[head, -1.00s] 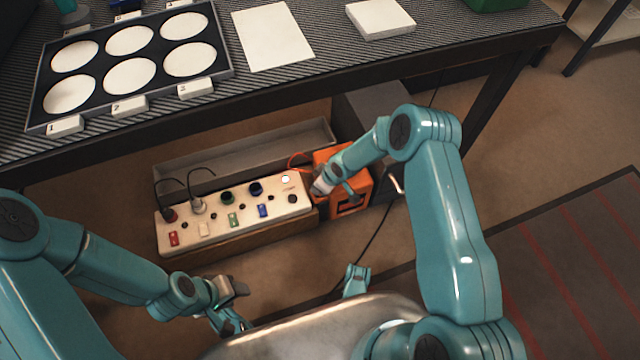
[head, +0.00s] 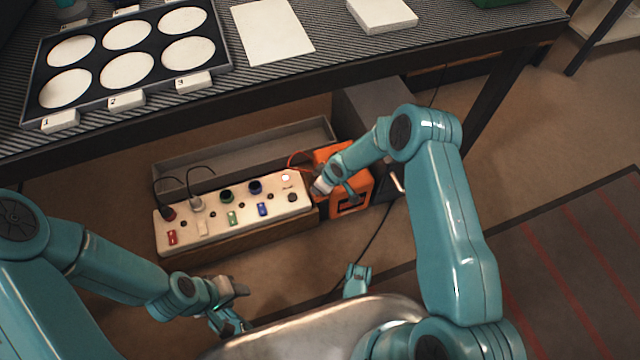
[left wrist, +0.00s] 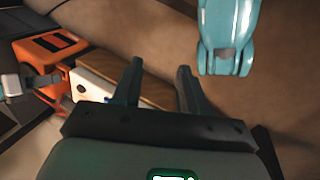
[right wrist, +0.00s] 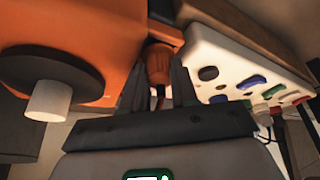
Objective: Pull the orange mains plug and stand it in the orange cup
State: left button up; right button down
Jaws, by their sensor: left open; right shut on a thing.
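The orange plug (right wrist: 158,62) shows between the fingers of my right gripper (right wrist: 158,88) in the right wrist view. That gripper is shut on it, between an orange box and a white socket strip. In the head view my right gripper (head: 324,187) is at the strip's right end, and the plug is mostly hidden there. An orange cable (head: 297,157) loops behind. My left gripper (head: 238,305) is open and empty, low in front of the strip; its spread fingers (left wrist: 160,68) show in the left wrist view. I cannot make out an orange cup.
The white socket strip (head: 240,215) holds red, white, green and blue parts and black-corded plugs. The orange box (head: 355,197) stands at its right, a grey tray (head: 240,153) behind. The bench (head: 330,60) overhangs the back. Floor in front is partly clear.

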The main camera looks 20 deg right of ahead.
jog(key=c, duration=0.8)
grip_release()
jog(key=shift+s+d, duration=0.1)
jog(key=shift+d, duration=0.05)
jog(key=shift+d, duration=0.1)
